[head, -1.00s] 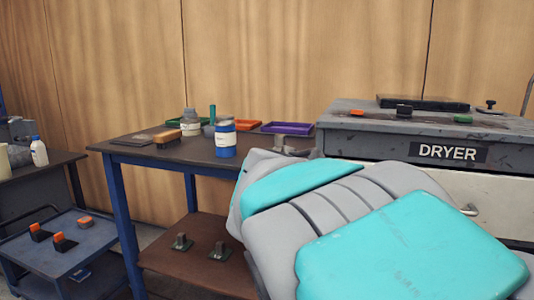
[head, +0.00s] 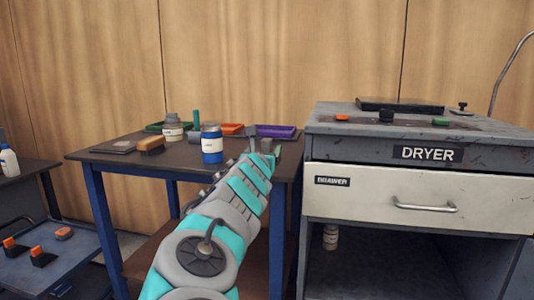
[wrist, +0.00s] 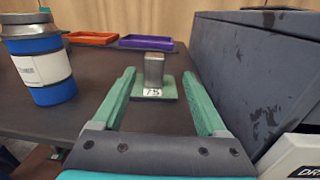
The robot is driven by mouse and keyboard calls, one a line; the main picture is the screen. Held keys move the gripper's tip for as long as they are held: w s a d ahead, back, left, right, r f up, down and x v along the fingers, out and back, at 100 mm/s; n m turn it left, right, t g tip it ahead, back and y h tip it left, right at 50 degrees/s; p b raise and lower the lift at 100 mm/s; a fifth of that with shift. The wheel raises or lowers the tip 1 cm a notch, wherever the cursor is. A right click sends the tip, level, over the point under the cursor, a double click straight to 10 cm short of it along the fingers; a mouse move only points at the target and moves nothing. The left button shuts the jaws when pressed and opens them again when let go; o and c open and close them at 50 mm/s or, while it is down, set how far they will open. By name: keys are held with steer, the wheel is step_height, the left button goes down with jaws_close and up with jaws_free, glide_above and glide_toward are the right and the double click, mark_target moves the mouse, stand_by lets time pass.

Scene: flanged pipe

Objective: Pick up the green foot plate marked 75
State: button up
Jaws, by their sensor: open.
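The green foot plate marked 75 (wrist: 168,87) lies on the dark table top in the wrist view. A grey metal block (wrist: 154,68) stands up from it, and a white label reading 75 is on its near side. My gripper (wrist: 165,88) is open, with its two green fingers on either side of the plate and nothing held. The fingers look apart from the plate; their exact height above the table is hard to tell. In the head view my gripper (head: 263,142) is at the table's right end, and the plate is mostly hidden by it.
A blue jar (wrist: 42,62) stands close left of my gripper. The grey dryer (wrist: 250,70) rises close on the right. An orange tray (wrist: 92,38) and a purple tray (wrist: 146,43) lie behind. A brush (head: 151,144) is farther left on the table (head: 110,160).

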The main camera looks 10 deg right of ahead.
mark_target(265, 146)
steer(key=shift+w+d+f, duration=0.1)
steer(key=shift+w+f, duration=0.2)
steer(key=shift+w, duration=0.2)
steer(key=shift+a+p+x, duration=0.2)
steer(key=shift+p+x, duration=0.15)
steer(key=shift+x, duration=1.25)
steer(key=shift+a+p+x, duration=0.2)
steer(key=shift+p+x, duration=0.15)
steer(key=shift+x, duration=1.3)
steer(key=shift+w+d+f, duration=0.1)
steer(key=shift+w+d, duration=0.1)
steer(key=shift+w, duration=0.2)
jaws_close()
